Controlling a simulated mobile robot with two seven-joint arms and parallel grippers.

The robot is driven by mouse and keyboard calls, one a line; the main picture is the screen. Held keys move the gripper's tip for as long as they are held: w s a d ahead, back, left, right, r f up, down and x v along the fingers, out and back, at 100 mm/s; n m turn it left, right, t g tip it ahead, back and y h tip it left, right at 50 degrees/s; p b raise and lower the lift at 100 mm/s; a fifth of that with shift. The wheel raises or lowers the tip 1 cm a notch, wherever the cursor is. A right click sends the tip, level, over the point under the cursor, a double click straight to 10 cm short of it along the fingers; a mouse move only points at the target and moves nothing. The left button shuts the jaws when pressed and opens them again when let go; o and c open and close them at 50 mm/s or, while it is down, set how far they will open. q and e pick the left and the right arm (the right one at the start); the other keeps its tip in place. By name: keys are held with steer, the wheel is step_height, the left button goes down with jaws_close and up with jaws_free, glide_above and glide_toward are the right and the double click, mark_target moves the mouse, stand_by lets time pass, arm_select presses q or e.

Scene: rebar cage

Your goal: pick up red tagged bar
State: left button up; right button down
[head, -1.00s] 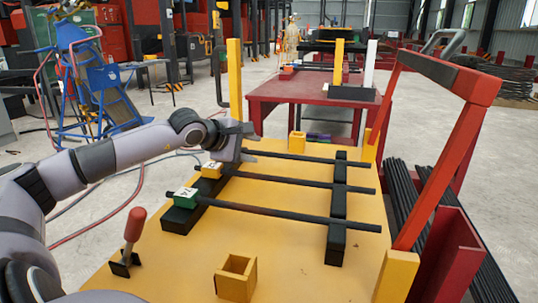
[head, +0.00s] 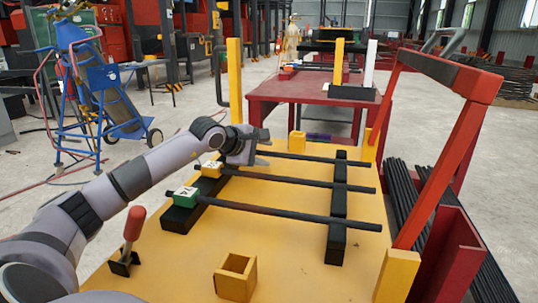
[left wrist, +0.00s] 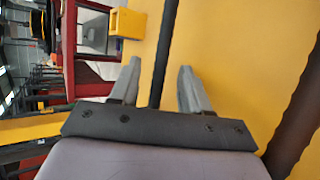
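Three dark bars lie across two black supports on the yellow table. The near bar (head: 290,215) has a green tag (head: 187,197) at its left end, and the middle bar (head: 300,181) has a yellow tag (head: 212,169). The far bar (head: 310,158) has its left end hidden behind my left gripper (head: 254,150); no red tag shows. In the left wrist view my left gripper (left wrist: 158,68) is open, with a dark bar (left wrist: 163,45) running between its two fingers. It is not closed on it. My right gripper is not in view.
The black supports (head: 337,240) hold the bars above the table (head: 160,275). A yellow box (head: 236,278) and a red-handled lever (head: 133,225) stand at the front. A yellow post (head: 235,80) rises behind my gripper. A red frame (head: 440,165) stands at the right.

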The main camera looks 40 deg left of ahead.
arm_select(q)
jaws_close()
stand_by(1.2)
steer(key=shift+r, duration=0.2)
